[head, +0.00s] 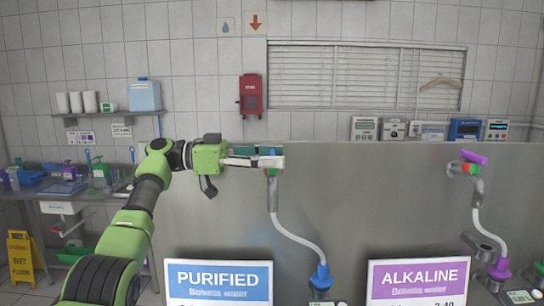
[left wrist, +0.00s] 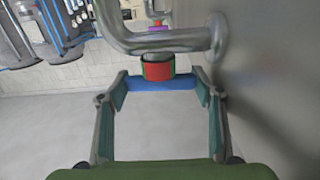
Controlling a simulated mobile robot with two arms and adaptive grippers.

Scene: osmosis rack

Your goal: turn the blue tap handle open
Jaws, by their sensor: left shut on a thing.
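The blue tap handle (left wrist: 160,84) is a flat bar below a red and green collar (left wrist: 158,69) in the left wrist view. The collar sits at the end of a bent metal pipe (left wrist: 165,41). My left gripper (head: 270,160) is at the top of the PURIFIED tap in the head view, with its fingers at the two ends of the handle, shut on it. In the head view the gripper hides most of the handle. The tap's collar (head: 271,171) shows just below the fingers. My right gripper is not in view.
A grey metal panel (head: 370,200) stands behind the taps. A PURIFIED sign (head: 219,282) and an ALKALINE sign (head: 418,280) are mounted low on it. A second tap with a purple handle (head: 474,158) is at the right. A pale hose (head: 300,239) runs down to a blue funnel-shaped fitting (head: 320,277).

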